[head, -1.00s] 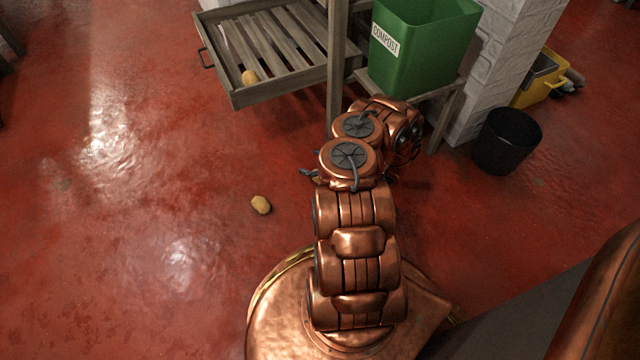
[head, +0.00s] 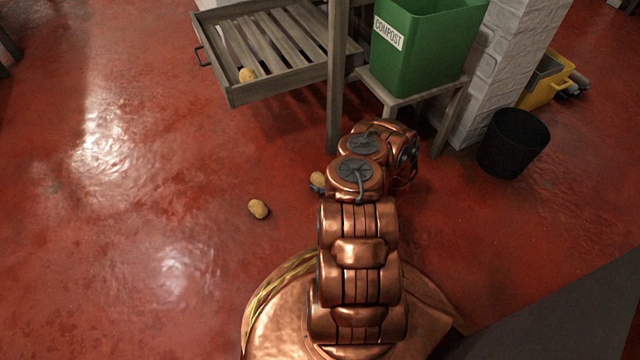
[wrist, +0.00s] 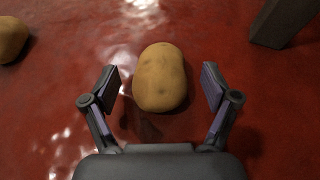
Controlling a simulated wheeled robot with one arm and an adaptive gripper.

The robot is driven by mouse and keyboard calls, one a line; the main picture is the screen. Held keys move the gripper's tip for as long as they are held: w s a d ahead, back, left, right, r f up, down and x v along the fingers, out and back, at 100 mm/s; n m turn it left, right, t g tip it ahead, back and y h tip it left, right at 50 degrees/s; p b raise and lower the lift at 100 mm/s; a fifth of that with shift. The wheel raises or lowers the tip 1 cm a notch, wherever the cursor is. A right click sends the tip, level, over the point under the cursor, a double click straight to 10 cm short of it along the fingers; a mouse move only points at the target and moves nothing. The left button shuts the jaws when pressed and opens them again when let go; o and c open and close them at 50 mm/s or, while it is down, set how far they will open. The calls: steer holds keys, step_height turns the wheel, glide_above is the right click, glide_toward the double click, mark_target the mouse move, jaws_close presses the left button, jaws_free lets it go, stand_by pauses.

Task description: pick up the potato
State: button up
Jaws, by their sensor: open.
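In the wrist view a potato (wrist: 160,78) lies on the red floor between the two spread fingers of my gripper (wrist: 158,88). The gripper is open, with a gap on each side of the potato. In the head view this potato (head: 318,181) shows only partly beside my arm, which hides the gripper. A second potato (head: 258,209) lies on the floor to the left, and it also shows at the left edge of the wrist view (wrist: 10,40). A third potato (head: 247,76) sits in the slatted wooden drawer (head: 285,87).
A green compost bin (head: 425,50) stands on a low wooden stand (head: 408,101) behind my arm. A wooden post (head: 337,85) stands close beyond the arm. A black bucket (head: 512,145) is at right. The floor at left is clear.

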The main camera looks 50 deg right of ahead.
steer(key=shift+x, duration=0.85)
steer(key=shift+s, duration=0.1)
steer(key=c, duration=1.3)
